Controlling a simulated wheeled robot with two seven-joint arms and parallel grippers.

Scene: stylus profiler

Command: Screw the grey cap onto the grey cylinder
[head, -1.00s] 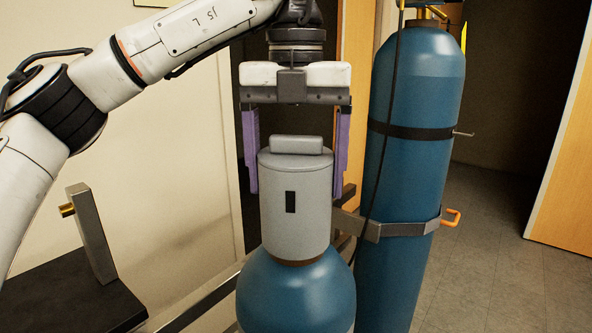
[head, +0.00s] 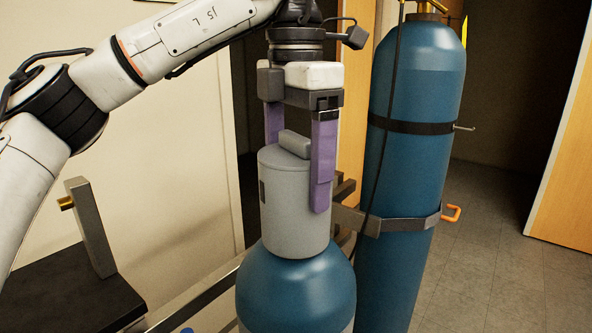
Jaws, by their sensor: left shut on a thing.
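The grey cap (head: 288,225) is a round sleeve with a raised bar on its top and a dark slot, now near its left edge. It sits upright over the neck of the front cylinder (head: 296,288), whose visible shoulder is blue, with a paler band low down. My left gripper (head: 295,188) points down from above and is shut on the cap. One purple finger lies against the cap's front right side; the other is partly hidden behind it. The neck and threads are hidden inside the cap. My right gripper is not in view.
A taller blue cylinder (head: 412,165) stands close at the right, held by a dark strap and a metal bracket (head: 392,226) with an orange hook. At the lower left is a black stand (head: 65,300) with a metal post (head: 92,228). Open floor lies at the right.

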